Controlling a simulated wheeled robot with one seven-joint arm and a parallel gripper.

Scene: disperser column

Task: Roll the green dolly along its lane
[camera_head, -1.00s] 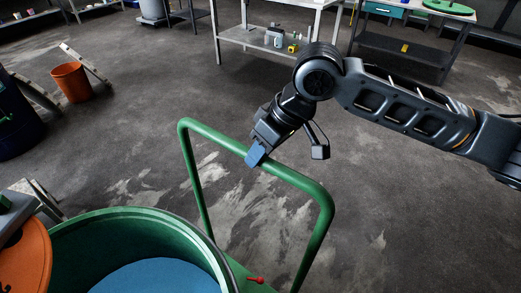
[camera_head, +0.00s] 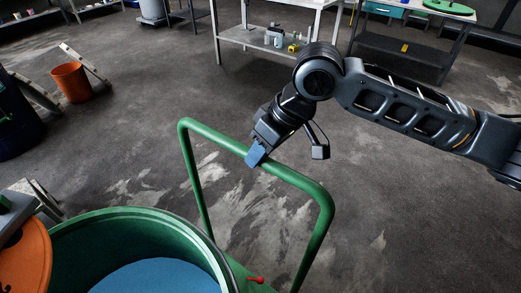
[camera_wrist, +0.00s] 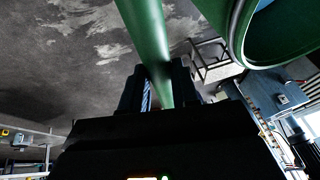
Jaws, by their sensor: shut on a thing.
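The green dolly (camera_head: 323,232) shows at the lower middle of the head view, with its tall looped push handle standing upright. A green round vessel (camera_head: 130,222) with blue contents stands beside the handle on the dolly's side. My gripper (camera_head: 256,157) is shut on the top bar of the handle, left of the bar's middle. In the wrist view the green bar (camera_wrist: 146,40) runs down between the dark fingers (camera_wrist: 163,92). The dolly's wheels and most of its base are out of view.
An orange bucket (camera_head: 70,82) stands at the left, near a dark drum (camera_head: 18,115). A worktable with a lower shelf (camera_head: 262,38) and a dark bench (camera_head: 405,47) stand at the back. The worn floor behind the handle is clear.

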